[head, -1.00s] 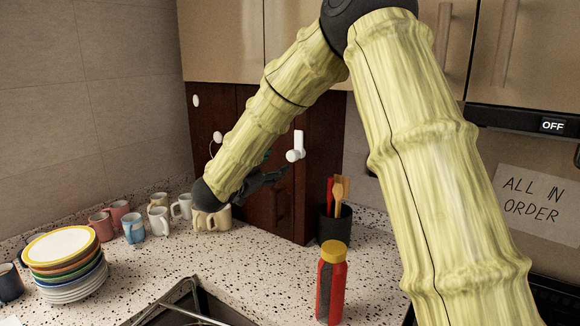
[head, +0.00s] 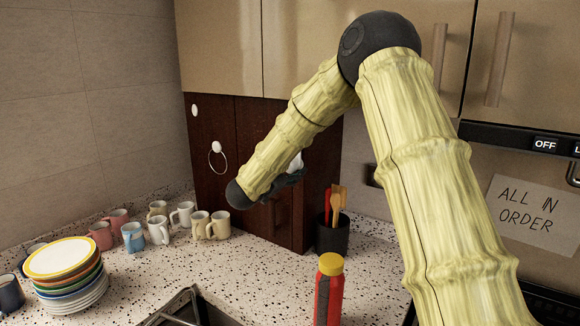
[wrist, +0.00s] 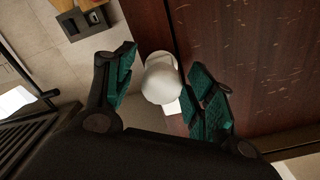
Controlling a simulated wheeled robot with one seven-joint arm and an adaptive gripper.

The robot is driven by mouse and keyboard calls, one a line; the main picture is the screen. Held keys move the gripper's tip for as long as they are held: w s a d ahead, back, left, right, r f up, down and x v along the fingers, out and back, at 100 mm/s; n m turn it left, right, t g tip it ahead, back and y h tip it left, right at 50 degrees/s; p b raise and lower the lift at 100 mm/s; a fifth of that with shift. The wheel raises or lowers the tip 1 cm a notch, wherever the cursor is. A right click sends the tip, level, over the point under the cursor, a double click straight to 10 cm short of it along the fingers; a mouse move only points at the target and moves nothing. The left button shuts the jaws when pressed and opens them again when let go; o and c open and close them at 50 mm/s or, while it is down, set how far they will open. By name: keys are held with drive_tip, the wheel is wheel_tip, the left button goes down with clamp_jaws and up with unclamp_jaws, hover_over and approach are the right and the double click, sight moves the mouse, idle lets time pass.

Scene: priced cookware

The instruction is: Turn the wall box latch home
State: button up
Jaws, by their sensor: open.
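The wall box (head: 222,125) is a dark reddish-brown wooden cabinet under the upper cupboards. Its white latch (head: 297,160) is on the right part of the front, mostly hidden behind my gripper in the head view. In the wrist view the latch's rounded white end (wrist: 162,82) sits between my two fingers, with more white showing behind it. My gripper (wrist: 163,66) is open, with dark green pads on either side of the latch. I cannot tell whether a pad touches it. The gripper also shows dark in the head view (head: 284,184). The latch's angle is hard to tell now.
Several mugs (head: 158,231) and a plate stack (head: 66,275) stand on the speckled counter at left. A utensil holder (head: 332,236) is right of the box, and a red bottle (head: 329,292) is in front. A white ring (head: 217,148) hangs at the box's left.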

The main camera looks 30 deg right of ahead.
clamp_jaws()
drive_tip(key=shift+w+f, duration=0.1)
